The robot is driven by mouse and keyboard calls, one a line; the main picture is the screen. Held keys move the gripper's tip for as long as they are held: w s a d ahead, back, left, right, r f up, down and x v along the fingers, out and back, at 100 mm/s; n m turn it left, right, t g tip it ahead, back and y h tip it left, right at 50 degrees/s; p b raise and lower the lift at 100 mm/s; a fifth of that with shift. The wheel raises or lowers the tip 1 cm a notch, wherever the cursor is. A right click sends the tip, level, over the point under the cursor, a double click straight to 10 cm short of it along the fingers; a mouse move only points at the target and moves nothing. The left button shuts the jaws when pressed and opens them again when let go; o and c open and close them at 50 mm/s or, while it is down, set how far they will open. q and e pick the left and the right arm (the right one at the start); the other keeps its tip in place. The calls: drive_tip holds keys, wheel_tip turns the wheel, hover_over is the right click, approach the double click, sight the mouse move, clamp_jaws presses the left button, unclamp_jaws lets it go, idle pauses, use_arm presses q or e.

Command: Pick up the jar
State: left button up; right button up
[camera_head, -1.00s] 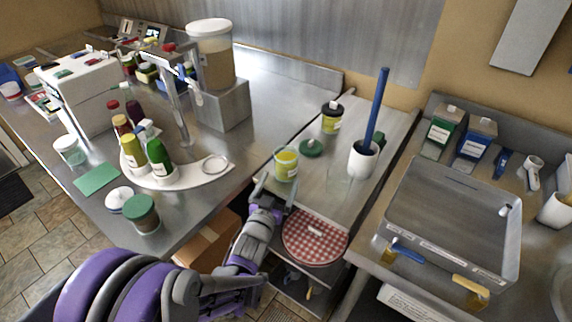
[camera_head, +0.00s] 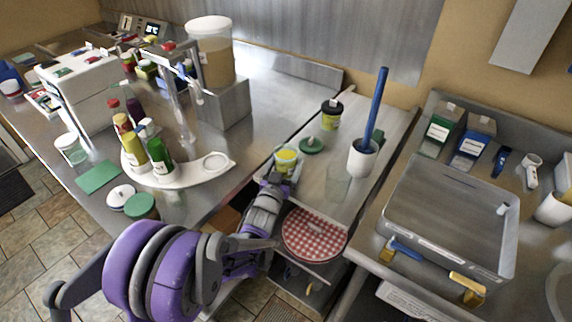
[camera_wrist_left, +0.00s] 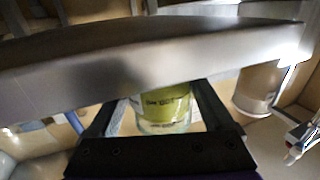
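The jar (camera_head: 286,158) is small and clear with a yellow-green label or content. It stands at the left edge of the steel counter in the head view. My left gripper (camera_head: 281,174) is at it, with one finger on each side, hiding its lower part. In the left wrist view, the jar (camera_wrist_left: 163,106) sits between the two dark fingers (camera_wrist_left: 160,103). A narrow gap seems to show beside it, so the gripper looks open around it. A steel edge hides the jar's upper part there. My right gripper is not in view.
A white caddy (camera_head: 205,174) with bottles stands left. A checkered round cloth (camera_head: 314,234) lies lower down.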

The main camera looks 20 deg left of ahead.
use_arm(q)
clamp_jaws()
drive_tip(key=shift+r, duration=0.1)
